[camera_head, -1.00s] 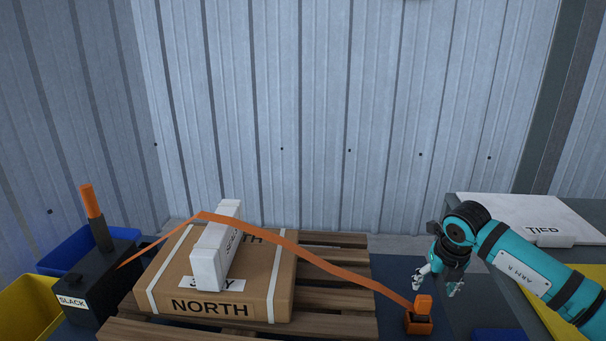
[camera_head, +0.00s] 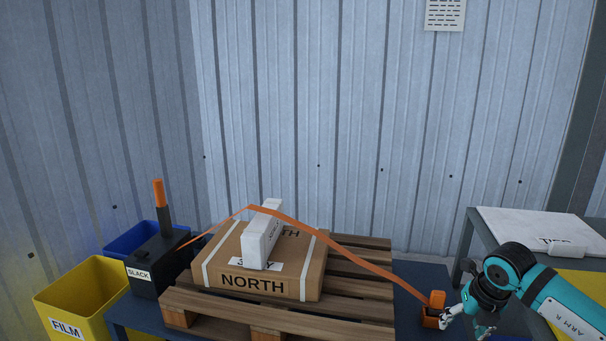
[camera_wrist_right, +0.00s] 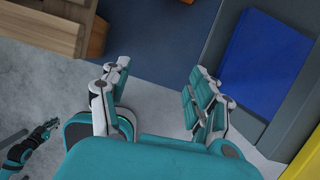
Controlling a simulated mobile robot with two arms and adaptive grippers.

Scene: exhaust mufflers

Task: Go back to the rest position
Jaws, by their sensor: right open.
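My right gripper (camera_head: 466,326) is at the lower right of the head view, just right of the orange buckle block (camera_head: 433,312). It is open and empty. Its two spread fingers (camera_wrist_right: 160,98) show in the right wrist view with nothing between them, over the grey floor. My left gripper is not seen in the head view. An orange strap (camera_head: 345,248) runs from the black box (camera_head: 158,262) marked SLACK, over a white block (camera_head: 262,240) on the NORTH carton (camera_head: 225,265), down to the orange block.
The carton rests on a wooden pallet (camera_head: 350,300) on a dark blue table (camera_head: 408,275). A yellow FILM bin (camera_head: 75,300) and a blue bin (camera_head: 125,243) stand at the left. A side table with a white TIED board (camera_head: 520,228) is at the right.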

